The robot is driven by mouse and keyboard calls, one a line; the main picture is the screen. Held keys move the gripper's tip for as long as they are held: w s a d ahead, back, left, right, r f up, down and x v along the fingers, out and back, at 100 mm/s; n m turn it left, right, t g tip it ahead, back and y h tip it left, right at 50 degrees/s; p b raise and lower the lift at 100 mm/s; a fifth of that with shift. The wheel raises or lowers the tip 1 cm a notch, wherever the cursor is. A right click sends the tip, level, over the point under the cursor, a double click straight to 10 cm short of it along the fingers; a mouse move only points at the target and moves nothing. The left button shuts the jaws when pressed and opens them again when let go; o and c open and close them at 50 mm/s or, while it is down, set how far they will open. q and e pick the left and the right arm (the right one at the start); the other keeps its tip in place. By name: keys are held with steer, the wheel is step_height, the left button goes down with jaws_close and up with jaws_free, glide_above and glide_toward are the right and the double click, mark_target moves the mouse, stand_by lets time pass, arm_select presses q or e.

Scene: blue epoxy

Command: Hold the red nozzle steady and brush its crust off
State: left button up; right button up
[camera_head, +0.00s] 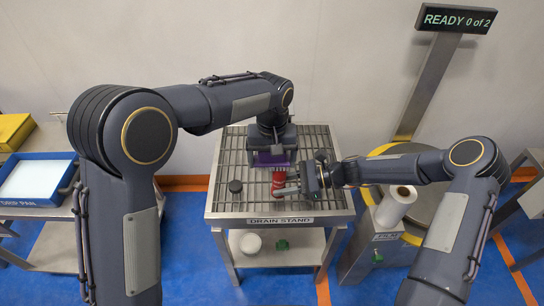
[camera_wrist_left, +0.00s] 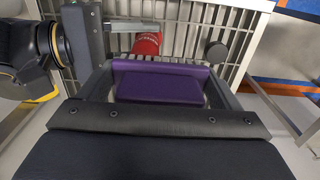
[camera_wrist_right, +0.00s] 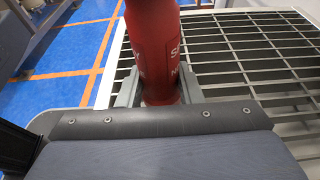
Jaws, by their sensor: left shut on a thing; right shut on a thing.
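The red nozzle (camera_head: 278,184) stands upright on the grated drain stand (camera_head: 222,180). My right gripper (camera_head: 290,186) is shut around it from the right. In the right wrist view the nozzle (camera_wrist_right: 158,45) sits between both fingers, with partly cut-off white lettering. My left gripper (camera_head: 272,146) is shut on a purple brush (camera_head: 273,158), just behind and above the nozzle in the head view. The left wrist view shows the purple brush (camera_wrist_left: 160,83) close to the red nozzle (camera_wrist_left: 147,44); I cannot tell whether they touch. I cannot make out any crust.
A small black round piece (camera_head: 235,187) is on the stand left of the nozzle. A blue drip pan (camera_head: 38,190) is at the far left. A white roll (camera_head: 396,205) stands at right. A sign (camera_head: 455,19) reads "READY 0 of 2". The stand's left grating is mostly clear.

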mark_target(288, 160)
arm_select(q)
steer(key=shift+d+r, duration=0.1)
steer(key=shift+d, duration=1.95)
steer(key=shift+a+f, duration=0.25)
steer(key=shift+a, duration=0.85)
steer(key=shift+a+f, duration=0.25)
steer(key=shift+a, duration=0.85)
steer(key=shift+c, duration=0.4)
steer(key=shift+d+r, duration=0.15)
steer(key=shift+r, duration=3.05)
steer(key=shift+r, duration=0.1)
steer(key=shift+r, duration=1.4)
